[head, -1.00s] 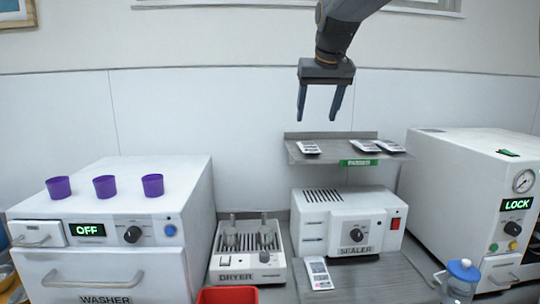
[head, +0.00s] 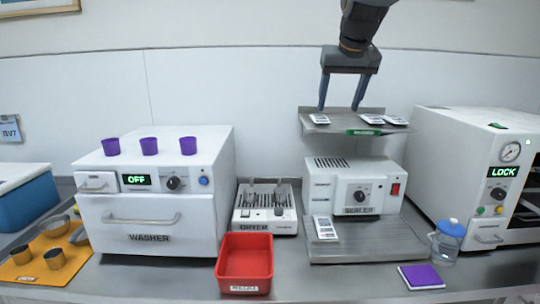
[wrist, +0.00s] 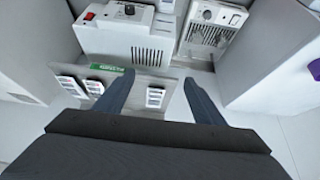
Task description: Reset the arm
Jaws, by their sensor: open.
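My gripper (head: 341,107) hangs from my arm at the top of the head view, fingers pointing down and apart, with nothing between them. It is in front of the white wall, and its fingertips appear close to the small shelf (head: 345,122) above the sealer; the exact gap cannot be told. In the wrist view my gripper (wrist: 160,78) is also open and empty, with the shelf and its printed pouches (wrist: 155,97) below it.
The washer (head: 150,215) reads OFF and carries purple cups (head: 149,146). The dryer (head: 265,212), sealer (head: 352,190) and autoclave (head: 465,165) reading LOCK stand to its right. A red bin (head: 245,285), a blue-lidded jug (head: 448,240) and a purple pad (head: 421,276) stand in front.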

